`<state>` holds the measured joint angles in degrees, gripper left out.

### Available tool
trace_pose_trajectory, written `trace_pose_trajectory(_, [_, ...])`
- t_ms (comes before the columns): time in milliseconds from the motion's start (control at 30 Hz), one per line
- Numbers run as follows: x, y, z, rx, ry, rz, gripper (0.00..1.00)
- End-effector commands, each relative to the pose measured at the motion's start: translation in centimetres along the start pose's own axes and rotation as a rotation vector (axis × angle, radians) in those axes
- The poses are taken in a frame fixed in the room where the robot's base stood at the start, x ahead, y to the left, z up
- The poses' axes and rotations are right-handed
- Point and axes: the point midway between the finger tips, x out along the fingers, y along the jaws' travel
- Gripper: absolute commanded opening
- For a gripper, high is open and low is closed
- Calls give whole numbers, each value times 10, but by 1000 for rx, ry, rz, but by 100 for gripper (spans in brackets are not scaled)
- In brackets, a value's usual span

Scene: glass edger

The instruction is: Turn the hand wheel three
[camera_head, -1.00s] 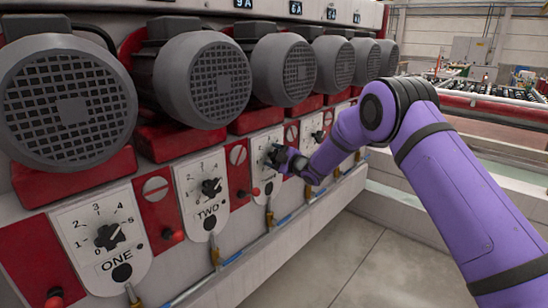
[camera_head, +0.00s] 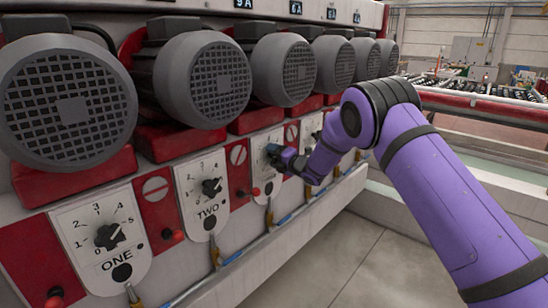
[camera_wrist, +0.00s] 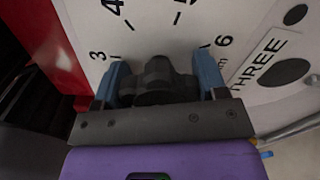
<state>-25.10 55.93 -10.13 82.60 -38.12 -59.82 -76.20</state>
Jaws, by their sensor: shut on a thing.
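Hand wheel three is a black knob (camera_wrist: 158,80) on a white dial plate (camera_wrist: 150,22) marked THREE, with numbers such as 3 and 6 in the wrist view. My gripper (camera_wrist: 163,72) has a blue finger on each side of the knob and is shut on it. In the head view my gripper (camera_head: 274,152) is at the third dial plate (camera_head: 262,183), and its fingers and wrist hide the knob there. The knob's pointer direction cannot be told.
Dial plates ONE (camera_head: 85,220) and TWO (camera_head: 190,178), with black knobs, stand to the left. Grey motors (camera_head: 283,70) overhang the dials. Red panels (camera_head: 160,208) with small red-tipped levers lie between plates. The floor (camera_head: 335,255) in front is clear.

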Motion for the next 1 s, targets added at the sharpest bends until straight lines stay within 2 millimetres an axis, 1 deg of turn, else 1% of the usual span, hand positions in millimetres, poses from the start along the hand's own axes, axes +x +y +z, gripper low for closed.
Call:
trace_pose_trajectory(300, [0,-2,-2,-292,3,-3,42])
trace_pose_trajectory(500, [0,-2,-2,-448,3,-3,42])
trace_pose_trajectory(733, [0,-3,-2,-573,3,-4,42])
trace_pose_trajectory(1000, [-1,-3,-1,-641,3,-4,42])
